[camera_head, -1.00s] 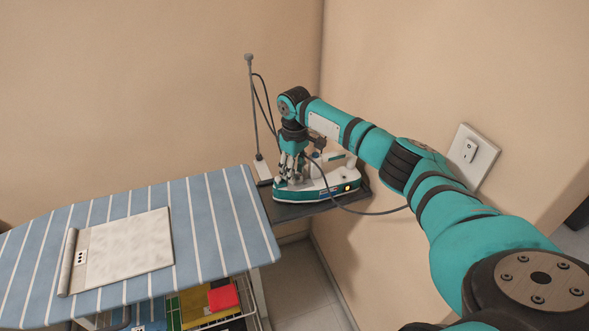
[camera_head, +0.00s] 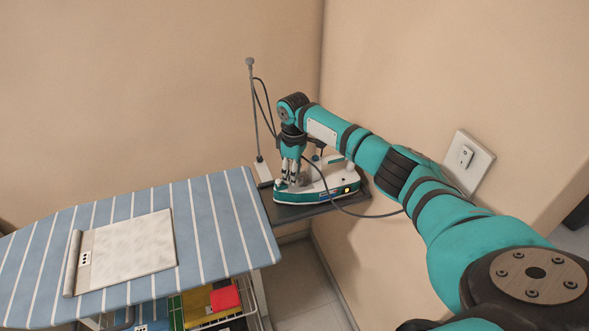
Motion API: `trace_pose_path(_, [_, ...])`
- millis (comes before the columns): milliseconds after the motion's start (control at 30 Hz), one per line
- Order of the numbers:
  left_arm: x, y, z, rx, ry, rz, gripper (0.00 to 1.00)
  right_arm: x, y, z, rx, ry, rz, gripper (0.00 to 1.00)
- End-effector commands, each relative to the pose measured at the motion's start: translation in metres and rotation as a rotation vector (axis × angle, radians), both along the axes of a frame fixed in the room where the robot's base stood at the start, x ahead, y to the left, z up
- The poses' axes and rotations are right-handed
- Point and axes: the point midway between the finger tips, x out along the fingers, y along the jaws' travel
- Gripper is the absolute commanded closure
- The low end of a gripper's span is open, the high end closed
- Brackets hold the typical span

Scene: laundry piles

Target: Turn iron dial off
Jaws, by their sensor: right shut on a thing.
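The iron (camera_head: 330,188), white and teal with an orange light near its right end, rests on the dark tray (camera_head: 290,214) at the right end of the ironing board. My right gripper (camera_head: 290,182) reaches down onto the left part of the iron. Its fingers are close together, shut on a small part there that looks like the dial, though the fingers hide most of it. My left gripper is not in view.
A wall switch (camera_head: 466,157) is on the right wall. A thin cord stand (camera_head: 254,110) rises behind the tray. A dark cord (camera_head: 370,214) loops from the iron. Folded laundry (camera_head: 225,298) lies below the board.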

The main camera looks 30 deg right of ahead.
Motion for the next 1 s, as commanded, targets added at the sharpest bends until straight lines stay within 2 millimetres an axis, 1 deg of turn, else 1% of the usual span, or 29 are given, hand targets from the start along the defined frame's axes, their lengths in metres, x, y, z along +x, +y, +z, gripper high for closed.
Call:
trace_pose_path(33, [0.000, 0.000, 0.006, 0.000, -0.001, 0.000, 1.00, 0.000, 0.001, 0.003, 0.001, 0.000, 0.042, 1.00])
trace_pose_path(300, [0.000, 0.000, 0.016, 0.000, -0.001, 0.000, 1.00, -0.002, 0.003, 0.002, 0.001, -0.001, 0.300, 1.00])
trace_pose_path(1000, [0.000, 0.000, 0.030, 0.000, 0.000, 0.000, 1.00, -0.009, 0.005, 0.001, 0.000, -0.004, 0.965, 1.00])
